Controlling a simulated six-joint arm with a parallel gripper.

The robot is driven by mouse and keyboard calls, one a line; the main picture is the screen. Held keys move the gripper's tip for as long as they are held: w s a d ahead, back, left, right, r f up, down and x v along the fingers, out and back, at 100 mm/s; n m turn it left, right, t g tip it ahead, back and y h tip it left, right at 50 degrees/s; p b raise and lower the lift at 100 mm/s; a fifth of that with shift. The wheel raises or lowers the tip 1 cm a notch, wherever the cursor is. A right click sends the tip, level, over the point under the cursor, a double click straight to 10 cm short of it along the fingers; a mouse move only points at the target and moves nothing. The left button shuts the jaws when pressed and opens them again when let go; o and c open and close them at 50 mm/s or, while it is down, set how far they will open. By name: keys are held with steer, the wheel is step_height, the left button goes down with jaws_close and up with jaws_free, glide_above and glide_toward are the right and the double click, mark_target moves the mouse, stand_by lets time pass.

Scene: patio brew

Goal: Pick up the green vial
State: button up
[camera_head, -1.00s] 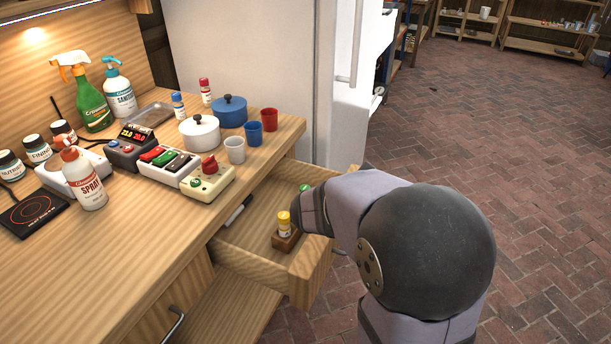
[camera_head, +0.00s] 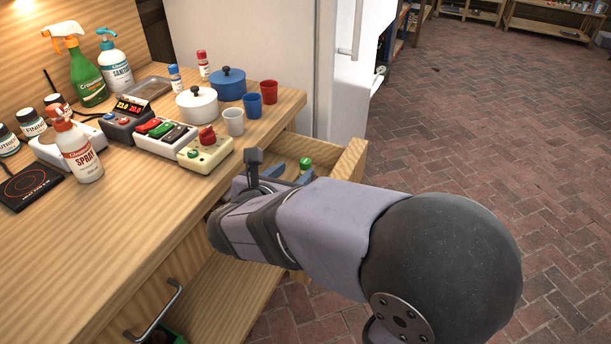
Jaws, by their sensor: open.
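The green-capped vial (camera_head: 305,166) stands in the open drawer (camera_head: 349,163), with its lower part hidden by my arm. My gripper (camera_head: 276,171) is over the drawer, just left of the vial. Its jaws are open, and I see nothing held between them. Some of the jaws and wrist block each other, so I cannot tell whether a finger touches the vial. The yellow-capped vial seen earlier in the drawer is hidden behind my arm.
The counter edge borders the drawer on the left, with a control box (camera_head: 205,153), a white cup (camera_head: 233,122), a blue cup (camera_head: 252,105) and a red cup (camera_head: 269,92) near it. A white fridge (camera_head: 270,50) stands behind. Brick floor lies open at right.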

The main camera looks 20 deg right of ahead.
mark_target(304, 163)
steer(key=shift+b+x, duration=0.55)
steer(key=shift+x, duration=2.45)
steer(key=shift+c, duration=0.3)
jaws_close()
